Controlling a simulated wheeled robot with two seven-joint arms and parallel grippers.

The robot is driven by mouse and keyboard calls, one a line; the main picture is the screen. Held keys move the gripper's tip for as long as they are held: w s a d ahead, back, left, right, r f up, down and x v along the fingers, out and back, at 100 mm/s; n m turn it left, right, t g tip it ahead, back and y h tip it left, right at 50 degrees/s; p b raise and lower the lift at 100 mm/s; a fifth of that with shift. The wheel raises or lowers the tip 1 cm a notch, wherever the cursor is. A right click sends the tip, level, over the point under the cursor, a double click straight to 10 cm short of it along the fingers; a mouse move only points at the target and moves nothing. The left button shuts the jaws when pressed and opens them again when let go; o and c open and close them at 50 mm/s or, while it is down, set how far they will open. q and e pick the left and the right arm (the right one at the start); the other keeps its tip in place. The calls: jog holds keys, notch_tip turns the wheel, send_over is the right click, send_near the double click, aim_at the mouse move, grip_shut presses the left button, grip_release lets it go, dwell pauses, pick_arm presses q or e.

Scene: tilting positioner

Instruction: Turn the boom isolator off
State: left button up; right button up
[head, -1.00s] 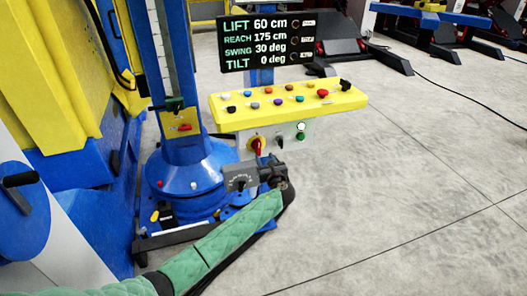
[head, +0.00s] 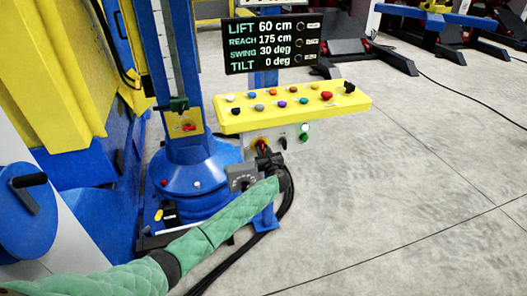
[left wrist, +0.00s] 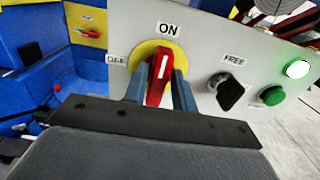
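The red isolator knob (left wrist: 157,82) sits on a round yellow plate on the front of the control box. Its white mark points up toward the ON label (left wrist: 168,29), and the OFF label (left wrist: 117,61) is to its left. My left gripper (left wrist: 159,92) is at the knob, with one finger on each side of it. The fingers look open around the knob, with a small gap on the left; contact on the right is unclear. My right gripper is not in view.
A black switch (left wrist: 227,92) marked FREE, a green button (left wrist: 272,95) and a lit lamp (left wrist: 297,69) are to the right. The yellow console (head: 290,112) with several buttons is above. The display (head: 272,45) reads tilt 0 deg. A blue column (head: 183,100) stands left.

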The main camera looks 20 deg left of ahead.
pick_arm(q)
grip_shut()
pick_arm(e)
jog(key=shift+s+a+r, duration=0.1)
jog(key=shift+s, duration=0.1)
